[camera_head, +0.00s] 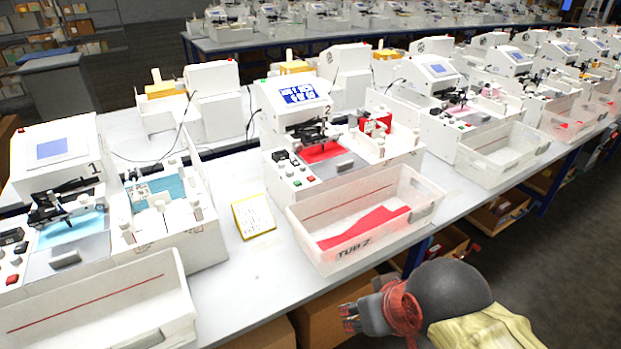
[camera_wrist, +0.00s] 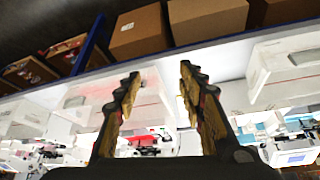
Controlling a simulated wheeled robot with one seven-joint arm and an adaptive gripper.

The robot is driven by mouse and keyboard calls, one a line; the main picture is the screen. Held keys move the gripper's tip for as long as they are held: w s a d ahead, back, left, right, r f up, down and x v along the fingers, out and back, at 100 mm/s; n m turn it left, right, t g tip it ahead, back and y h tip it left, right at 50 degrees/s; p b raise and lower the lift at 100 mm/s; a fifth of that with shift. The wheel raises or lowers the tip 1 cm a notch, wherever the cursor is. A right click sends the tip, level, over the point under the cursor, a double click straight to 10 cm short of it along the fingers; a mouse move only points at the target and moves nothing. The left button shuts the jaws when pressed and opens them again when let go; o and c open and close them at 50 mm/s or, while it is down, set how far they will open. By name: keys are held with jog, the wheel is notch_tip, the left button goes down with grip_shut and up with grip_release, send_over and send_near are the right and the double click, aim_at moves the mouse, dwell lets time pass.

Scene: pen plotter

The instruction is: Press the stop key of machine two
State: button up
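Machine two (camera_head: 300,92) is the white plotter in the middle of the head view, with a "2" beside its lit blue screen. Its sloped key panel (camera_head: 284,171) is at the front left, with black switches, pale knobs, a green button (camera_head: 297,183) and a red key (camera_head: 311,179). I cannot read any label on the red key. My gripper (camera_head: 350,318) is low in front of the table edge, below and right of the panel, well apart from it. In the wrist view my gripper (camera_wrist: 160,72) has its two fingers spread with nothing between them.
A white bin marked "TUB 2" (camera_head: 339,256) with red material stands in front of machine two, between my gripper and the panel. A yellow-edged card (camera_head: 253,216) lies left of it. Machine one (camera_head: 55,150) stands at the left. Cardboard boxes (camera_wrist: 207,22) sit under the table.

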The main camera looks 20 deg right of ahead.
jog(key=shift+c, duration=1.2)
jog(key=c, duration=0.7)
grip_shut()
